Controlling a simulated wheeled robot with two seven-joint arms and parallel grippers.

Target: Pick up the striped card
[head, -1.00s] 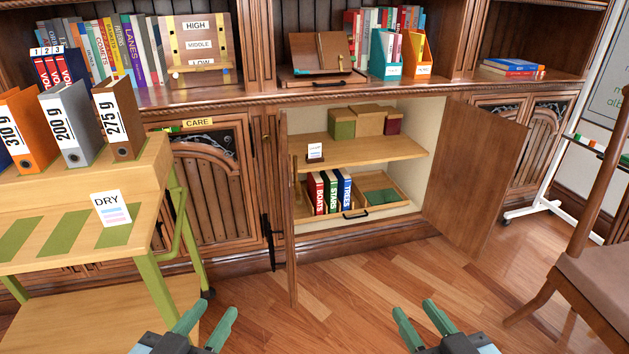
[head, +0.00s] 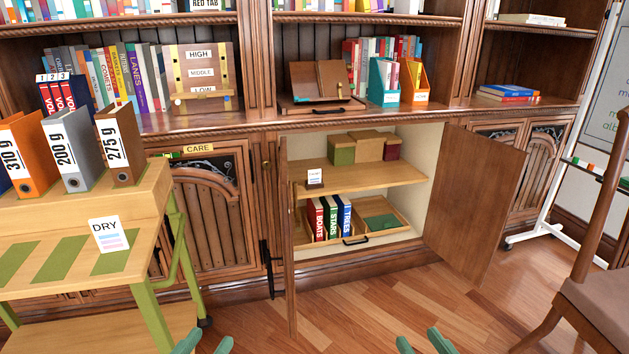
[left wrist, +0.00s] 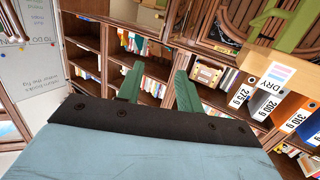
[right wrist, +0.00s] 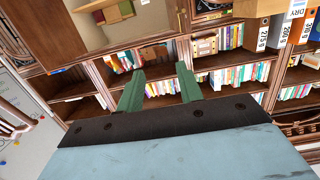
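A white card marked DRY with pale blue and pink stripes (head: 110,236) is at the front edge of the wooden cart top (head: 50,275). The card also shows in the left wrist view (left wrist: 281,73) and at the top of the right wrist view (right wrist: 297,9). My left gripper (head: 206,345) is at the bottom of the head view, right of the cart and apart from the card. Its fingers are open and empty. My right gripper (head: 421,344) is at the bottom right of centre, also open and empty, farther from the card.
Orange (head: 28,155), grey (head: 73,150) and brown (head: 119,145) binders stand on the cart's raised shelf. The low cabinet's open doors, left (head: 290,240) and right (head: 475,195), stick out. A chair (head: 595,300) stands at right. The middle floor (head: 350,310) is clear.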

